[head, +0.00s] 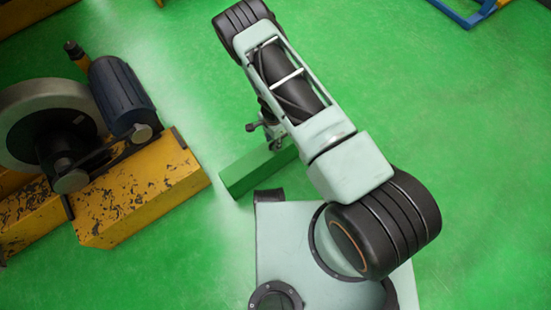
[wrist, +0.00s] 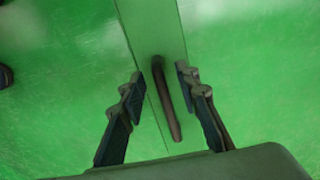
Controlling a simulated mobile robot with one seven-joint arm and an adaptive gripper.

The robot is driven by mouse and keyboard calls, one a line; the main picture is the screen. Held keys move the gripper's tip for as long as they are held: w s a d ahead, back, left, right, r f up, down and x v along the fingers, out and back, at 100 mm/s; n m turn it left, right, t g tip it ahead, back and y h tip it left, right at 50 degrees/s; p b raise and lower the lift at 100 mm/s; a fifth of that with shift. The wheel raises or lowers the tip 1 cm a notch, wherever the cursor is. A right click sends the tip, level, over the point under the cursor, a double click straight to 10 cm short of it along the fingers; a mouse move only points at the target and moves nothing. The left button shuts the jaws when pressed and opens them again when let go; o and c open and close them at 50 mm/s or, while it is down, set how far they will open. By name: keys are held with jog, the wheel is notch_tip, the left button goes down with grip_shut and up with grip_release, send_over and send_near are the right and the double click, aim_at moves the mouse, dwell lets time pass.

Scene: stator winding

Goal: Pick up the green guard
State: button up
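The green guard (head: 245,173) is a long green block on the green floor, partly hidden behind my arm in the head view. In the wrist view the guard (wrist: 152,28) runs from the top edge down between my fingers. A dark reddish-brown handle (wrist: 170,105) stands out along it. My gripper (wrist: 160,75) is open, with one finger on each side of the handle and a gap on both sides. In the head view my gripper (head: 266,135) is just above the guard, mostly hidden by my arm. Whether a finger touches the guard cannot be told.
A worn yellow machine base (head: 150,190) with a large wheel (head: 45,120) and a dark blue motor (head: 122,92) stands to the left of the guard. A blue and yellow frame (head: 470,12) is at the top right. The floor on the right is clear.

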jog(key=shift+f, duration=0.7)
jog(key=shift+c, duration=0.4)
grip_shut()
jog(key=shift+r, duration=0.15)
